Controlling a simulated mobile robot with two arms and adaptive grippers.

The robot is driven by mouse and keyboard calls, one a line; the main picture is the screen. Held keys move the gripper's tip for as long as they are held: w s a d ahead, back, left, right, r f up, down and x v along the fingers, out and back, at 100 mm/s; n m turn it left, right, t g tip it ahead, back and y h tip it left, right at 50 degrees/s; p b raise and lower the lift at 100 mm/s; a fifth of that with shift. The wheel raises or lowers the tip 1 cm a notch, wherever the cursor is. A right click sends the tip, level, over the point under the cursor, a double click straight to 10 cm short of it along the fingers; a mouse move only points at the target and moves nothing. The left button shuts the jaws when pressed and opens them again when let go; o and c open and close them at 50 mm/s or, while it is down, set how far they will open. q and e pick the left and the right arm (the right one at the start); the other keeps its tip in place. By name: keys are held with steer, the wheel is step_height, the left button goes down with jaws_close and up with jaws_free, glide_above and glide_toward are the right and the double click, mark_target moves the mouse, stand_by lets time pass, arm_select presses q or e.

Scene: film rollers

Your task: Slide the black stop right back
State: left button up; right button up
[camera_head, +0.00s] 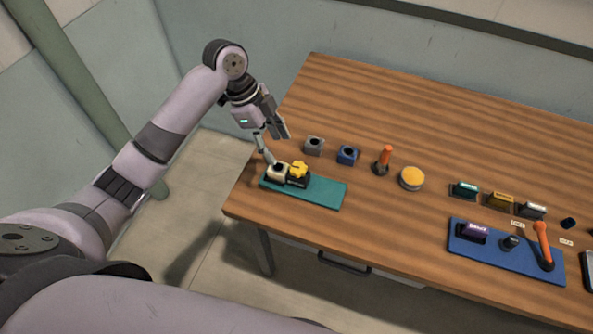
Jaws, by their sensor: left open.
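A teal mat (325,192) lies at the near left of the table. On its left part stand a cream block (277,173) and, touching or close beside it, a black block (297,183) with a yellow knob (299,169) on top. The black block may be the black stop; its label is too small to read. My left gripper (276,148) is open, pointing down from above. One finger reaches down to the cream block's left back edge; I cannot tell whether it touches. The other finger is higher, behind the blocks. My right gripper is out of view.
Behind the mat stand a grey block (314,146), a blue block (348,155), an orange-handled tool (385,159) and a yellow-topped round tin (411,178). Far right, a blue mat (490,256) holds several parts. The wooden table (420,110) is clear at the back.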

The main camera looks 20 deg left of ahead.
mark_target(292, 165)
arm_select(q)
step_height(292, 165, up, 4)
steer(key=w+a+m, duration=0.1)
steer(key=w+a, duration=0.1)
steer(key=p+x, duration=0.1)
steer(key=x, duration=1)
steer(key=p+x, duration=0.1)
steer(key=x, duration=0.5)
steer(key=shift+s+d+f+p, duration=0.15)
steer(key=shift+s+d+p, duration=0.1)
steer(key=shift+d+p, duration=0.15)
jaws_close()
